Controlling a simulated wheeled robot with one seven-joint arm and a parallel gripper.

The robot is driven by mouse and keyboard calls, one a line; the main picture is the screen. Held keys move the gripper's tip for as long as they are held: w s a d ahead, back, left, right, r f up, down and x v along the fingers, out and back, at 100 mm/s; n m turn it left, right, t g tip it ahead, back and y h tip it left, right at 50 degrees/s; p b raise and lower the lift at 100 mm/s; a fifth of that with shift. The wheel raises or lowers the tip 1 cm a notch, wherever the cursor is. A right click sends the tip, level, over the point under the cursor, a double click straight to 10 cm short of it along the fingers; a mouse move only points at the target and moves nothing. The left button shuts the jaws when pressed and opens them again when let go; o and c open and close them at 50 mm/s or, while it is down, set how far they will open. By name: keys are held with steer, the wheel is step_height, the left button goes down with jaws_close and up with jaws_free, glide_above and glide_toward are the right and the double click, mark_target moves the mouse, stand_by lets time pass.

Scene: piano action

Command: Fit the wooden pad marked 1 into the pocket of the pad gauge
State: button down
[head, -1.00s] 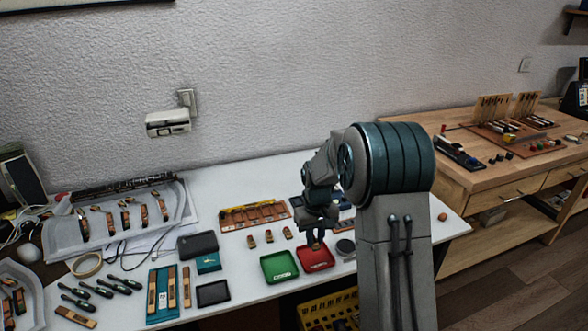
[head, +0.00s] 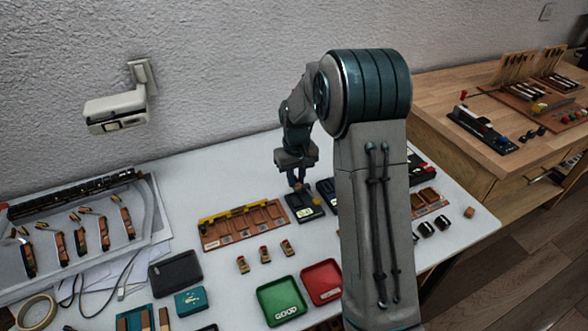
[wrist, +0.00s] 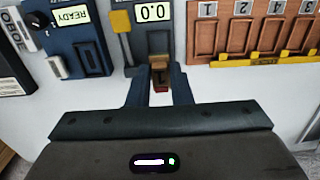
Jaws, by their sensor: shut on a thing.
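My gripper (head: 298,186) is shut on a small wooden pad (wrist: 160,78), tan with a dark red end, in the wrist view. The number on the held pad cannot be read. The pad gauge (head: 304,208) is a dark block with a lit display; in the wrist view the gauge (wrist: 130,55) reads 0.0. Its pocket (wrist: 157,45) lies just beyond the held pad in that view. The pad is at the pocket's near side; whether it touches the gauge cannot be told. My fingers hide part of the gauge.
A wooden rack (head: 245,232) with numbered slots lies left of the gauge. Several small pads (head: 265,255) stand before it. A green tray (head: 281,300) marked GOOD and a red tray (head: 321,282) lie nearer. A device reading READY (wrist: 80,45) sits close beside the gauge.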

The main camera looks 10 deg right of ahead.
steer(key=shift+s+f+b, duration=0.1)
steer(key=shift+f+b, duration=0.2)
steer(key=shift+f, duration=0.2)
steer(key=shift+f+b, duration=1.5)
steer(key=shift+f, duration=0.75)
steer(key=shift+f, duration=0.3)
stand_by(0.5)
steer(key=c, duration=1.2)
jaws_free()
steer(key=shift+c, duration=0.2)
steer(key=shift+r+p, duration=2.25)
steer(key=shift+r, duration=1.3)
